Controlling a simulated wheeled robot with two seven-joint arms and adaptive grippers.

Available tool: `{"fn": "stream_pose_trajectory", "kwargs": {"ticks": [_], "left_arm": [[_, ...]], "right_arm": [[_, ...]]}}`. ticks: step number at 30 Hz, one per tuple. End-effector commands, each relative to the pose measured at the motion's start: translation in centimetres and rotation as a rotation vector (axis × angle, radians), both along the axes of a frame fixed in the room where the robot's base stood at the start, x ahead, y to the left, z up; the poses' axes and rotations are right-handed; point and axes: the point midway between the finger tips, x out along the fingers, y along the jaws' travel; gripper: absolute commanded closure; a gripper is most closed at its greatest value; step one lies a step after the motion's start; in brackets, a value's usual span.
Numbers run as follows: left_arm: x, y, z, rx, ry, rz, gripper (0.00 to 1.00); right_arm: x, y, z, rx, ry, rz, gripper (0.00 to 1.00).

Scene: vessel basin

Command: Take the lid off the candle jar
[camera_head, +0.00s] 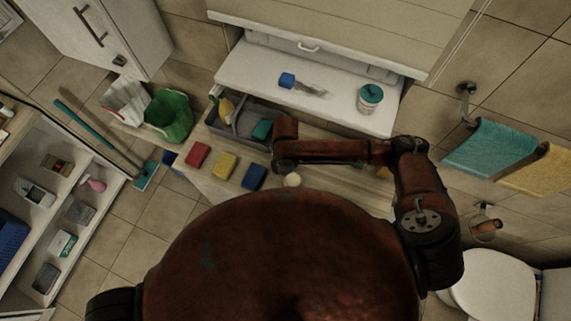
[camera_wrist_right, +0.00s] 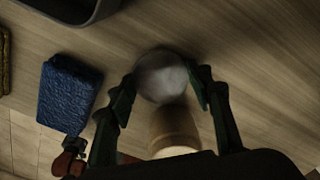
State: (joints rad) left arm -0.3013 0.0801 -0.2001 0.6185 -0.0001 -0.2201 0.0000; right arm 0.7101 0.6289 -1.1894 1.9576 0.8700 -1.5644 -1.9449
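In the right wrist view a pale, greyish round top (camera_wrist_right: 162,75) lies between my right gripper's fingertips (camera_wrist_right: 161,85). It looks like the candle jar's lid, but I cannot tell for certain. The fingers are apart, one on each side of it, close to its edges; contact is not clear. A tan cylinder with a lighter end (camera_wrist_right: 175,132) shows just below it, nearer my palm. In the head view a cream round thing (camera_head: 292,180) stands on the counter beside the blue sponge. My right arm hides the gripper there. My left gripper is out of view.
A blue sponge (camera_wrist_right: 68,92) lies left of my right gripper, with yellow (camera_head: 223,165) and red (camera_head: 198,155) ones farther left. A grey caddy (camera_head: 240,122) stands behind them. A teal-lidded jar (camera_head: 370,98) and blue-handled brush (camera_head: 288,80) are on the white sill.

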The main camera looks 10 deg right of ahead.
Motion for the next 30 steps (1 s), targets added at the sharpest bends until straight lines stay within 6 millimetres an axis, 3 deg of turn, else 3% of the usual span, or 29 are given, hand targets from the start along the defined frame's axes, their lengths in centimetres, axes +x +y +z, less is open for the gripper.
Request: {"fn": "stream_pose_trajectory", "kwargs": {"ticks": [8, 17, 23, 30], "left_arm": [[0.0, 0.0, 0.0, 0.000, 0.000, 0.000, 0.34], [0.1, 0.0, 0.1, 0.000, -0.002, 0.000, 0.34], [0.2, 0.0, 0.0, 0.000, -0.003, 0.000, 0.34], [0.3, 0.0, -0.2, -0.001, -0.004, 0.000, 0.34]], "right_arm": [[0.0, 0.0, 0.0, 0.000, 0.000, 0.000, 0.35], [0.0, 0.0, 0.3, 0.000, 0.000, 0.000, 0.35], [0.2, 0.0, 2.8, 0.001, -0.005, 0.003, 0.35], [0.1, 0.0, 8.0, 0.000, -0.005, 0.002, 0.35]]}}
